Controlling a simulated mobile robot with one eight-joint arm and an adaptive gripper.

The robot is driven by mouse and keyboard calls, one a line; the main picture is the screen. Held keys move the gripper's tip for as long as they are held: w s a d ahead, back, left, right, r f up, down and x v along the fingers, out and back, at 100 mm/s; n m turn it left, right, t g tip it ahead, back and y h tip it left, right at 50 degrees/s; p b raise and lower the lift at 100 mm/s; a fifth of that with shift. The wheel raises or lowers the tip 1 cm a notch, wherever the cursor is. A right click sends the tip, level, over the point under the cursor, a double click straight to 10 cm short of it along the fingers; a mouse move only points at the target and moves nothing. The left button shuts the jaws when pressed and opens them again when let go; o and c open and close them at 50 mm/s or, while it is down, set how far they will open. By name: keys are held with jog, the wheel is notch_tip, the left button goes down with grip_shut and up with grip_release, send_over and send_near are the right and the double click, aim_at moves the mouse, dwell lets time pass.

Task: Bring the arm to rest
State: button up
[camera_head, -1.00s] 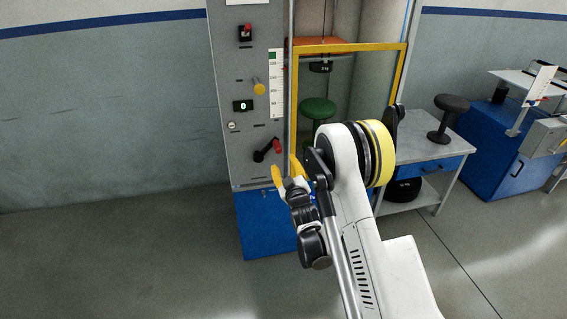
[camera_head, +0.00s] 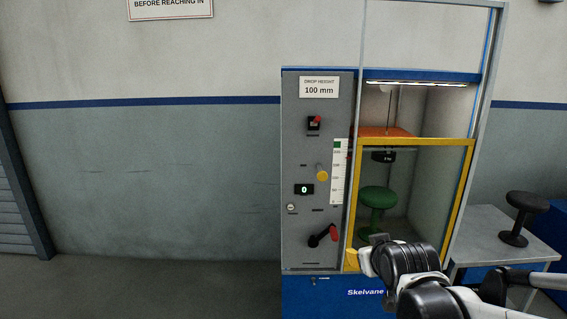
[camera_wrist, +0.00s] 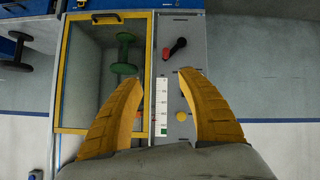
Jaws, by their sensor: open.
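My gripper (camera_wrist: 160,80) is open and empty; its two yellow curved fingers stand wide apart in the wrist view. They point towards the grey control panel (camera_wrist: 180,58) and the yellow-framed guard, with nothing between the tips but the view of the machine behind. The rest of the gripper is mostly hidden behind my dark wrist. My arm reaches in from the lower right.
The machine's yellow-framed guard (camera_head: 416,143) looks shut, with a green stool (camera_head: 377,198) behind it. A black stool (camera_head: 525,205) stands on the side table (camera_head: 485,232).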

jog(key=s+f+m+g, duration=0.1)
jog(key=s+g, duration=0.1)
jog(key=s, duration=0.9)
jog(key=s+f+m+g, duration=0.1)
jog(key=s+f+g, duration=0.1)
jog(key=s, duration=1)
jog(key=shift+a+f, duration=0.25)
jog(key=shift+a, duration=0.2)
